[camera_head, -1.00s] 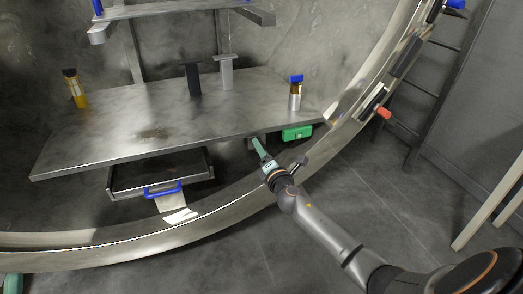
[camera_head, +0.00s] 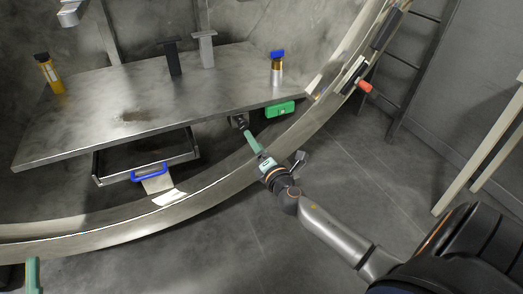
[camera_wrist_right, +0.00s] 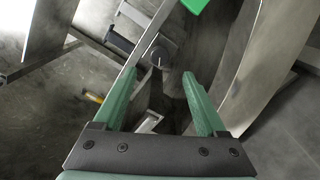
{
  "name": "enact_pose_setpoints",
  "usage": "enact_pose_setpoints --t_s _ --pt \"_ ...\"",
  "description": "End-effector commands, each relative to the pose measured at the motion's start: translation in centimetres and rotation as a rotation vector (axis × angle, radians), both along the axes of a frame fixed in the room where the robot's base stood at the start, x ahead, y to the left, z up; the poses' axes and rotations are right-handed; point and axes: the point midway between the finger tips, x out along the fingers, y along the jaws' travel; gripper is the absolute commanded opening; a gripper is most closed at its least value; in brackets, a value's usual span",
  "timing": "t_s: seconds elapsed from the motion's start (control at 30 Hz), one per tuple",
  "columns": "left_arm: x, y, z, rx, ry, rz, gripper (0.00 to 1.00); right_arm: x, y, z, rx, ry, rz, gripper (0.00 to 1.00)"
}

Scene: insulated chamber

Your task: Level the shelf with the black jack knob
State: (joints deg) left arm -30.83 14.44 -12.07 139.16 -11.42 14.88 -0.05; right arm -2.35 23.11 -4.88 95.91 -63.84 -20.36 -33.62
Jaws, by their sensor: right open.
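The metal shelf (camera_head: 150,95) spans the round chamber. Its front edge runs from lower left to upper right in the head view, but I cannot tell its true tilt. The black jack knob (camera_head: 240,121) is under the shelf's front edge, right of the drawer. It shows as a dark round knob with a pale line in the right wrist view (camera_wrist_right: 160,54). My right gripper (camera_head: 250,136) is open and empty, its green fingers pointing at the knob; in the wrist view the knob is just beyond the fingertips, not gripped. Part of my left gripper (camera_head: 33,275) shows at the lower left.
A green box (camera_head: 280,109) hangs under the shelf, right of the knob. A drawer with a blue handle (camera_head: 150,173) is left of it. The chamber's metal rim (camera_head: 200,187) curves in front.

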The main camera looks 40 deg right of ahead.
Motion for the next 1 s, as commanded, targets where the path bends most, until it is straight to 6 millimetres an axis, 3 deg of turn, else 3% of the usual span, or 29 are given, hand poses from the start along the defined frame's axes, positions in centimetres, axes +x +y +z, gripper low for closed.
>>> enact_pose_setpoints --t_s 0.1,0.3,1.0 --pt "0.4 0.1 -0.6 -0.001 0.033 0.006 0.50 -1.9 0.5 0.0 0.001 0.002 0.000 0.74" --pt "0.5 0.1 -0.8 -0.002 0.040 0.008 0.50 -3.6 0.9 -0.1 0.000 0.001 0.000 0.74" --pt "0.5 0.1 -0.8 -0.003 0.042 0.010 0.50 -4.0 1.6 0.0 0.031 -0.004 0.016 0.74"
